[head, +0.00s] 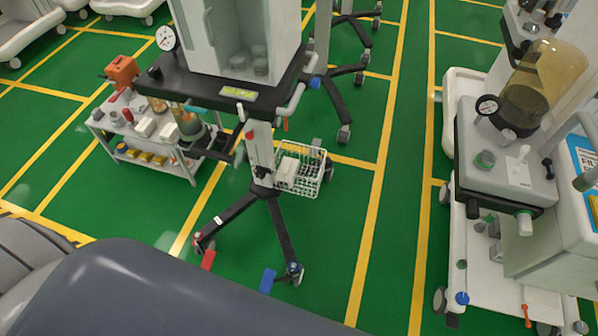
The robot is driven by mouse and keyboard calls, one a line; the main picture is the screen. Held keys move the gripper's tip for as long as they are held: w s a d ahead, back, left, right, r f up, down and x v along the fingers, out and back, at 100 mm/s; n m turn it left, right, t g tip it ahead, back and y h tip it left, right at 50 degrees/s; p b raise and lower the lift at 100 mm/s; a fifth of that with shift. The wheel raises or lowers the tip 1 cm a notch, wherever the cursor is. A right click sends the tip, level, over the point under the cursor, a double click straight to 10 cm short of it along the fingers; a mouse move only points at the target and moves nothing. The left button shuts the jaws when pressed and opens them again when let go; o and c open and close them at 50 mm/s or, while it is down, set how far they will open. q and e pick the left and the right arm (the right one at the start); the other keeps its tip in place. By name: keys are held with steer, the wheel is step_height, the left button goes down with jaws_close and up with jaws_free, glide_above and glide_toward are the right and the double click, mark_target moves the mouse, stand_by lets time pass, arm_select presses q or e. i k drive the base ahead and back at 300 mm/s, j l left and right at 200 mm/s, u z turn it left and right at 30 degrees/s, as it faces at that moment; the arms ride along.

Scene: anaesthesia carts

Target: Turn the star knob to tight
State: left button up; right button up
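No knob here is clearly star-shaped; the candidates are too small to tell. A small blue knob (315,82) sits at the right side of the middle cart's dark shelf (215,92). A small red part (250,135) is on the cart's white column (260,155). A black knob (155,72) is at the shelf's left end, below a round gauge (167,38). Neither of my grippers is in view.
A wheeled base with dark legs (283,232) and a red (208,260) and a blue pedal (268,281) stands in front. A white wire basket (312,174) hangs on the column. A loaded trolley (150,165) is left. Green floor (385,230) is clear between the carts.

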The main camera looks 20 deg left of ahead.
mark_target(260, 174)
steer(key=u, duration=1)
steer(key=k+j+u, duration=0.1)
steer(key=u, duration=0.25)
